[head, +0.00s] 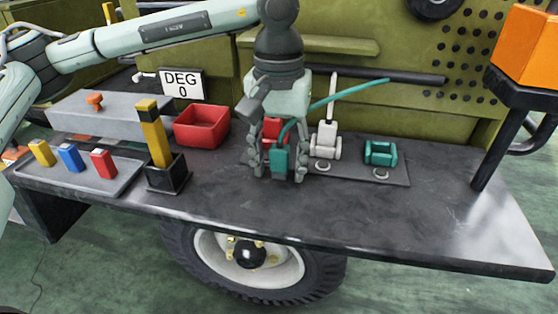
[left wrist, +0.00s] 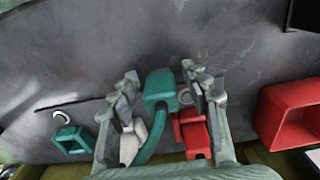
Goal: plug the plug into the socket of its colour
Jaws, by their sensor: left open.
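My left gripper (head: 278,178) points down over the dark bench, its two fingers spread. A teal plug (head: 280,163) with a teal cable is between them; in the left wrist view the plug (left wrist: 160,88) shows gaps to both fingers (left wrist: 158,88). The teal socket (head: 380,153) is an empty frame at the right of the dark board; it also shows in the left wrist view (left wrist: 72,139). A white socket (head: 325,143), with a white upright piece on it, stands between. A red socket (head: 274,128) is partly hidden behind the gripper. My right gripper is not visible.
A red bin (head: 201,126) stands left of the gripper. A black holder (head: 166,174) with a yellow post is nearer. A tray (head: 78,180) of coloured blocks lies at left. An orange box on a post (head: 526,50) rises at right. The right front bench is clear.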

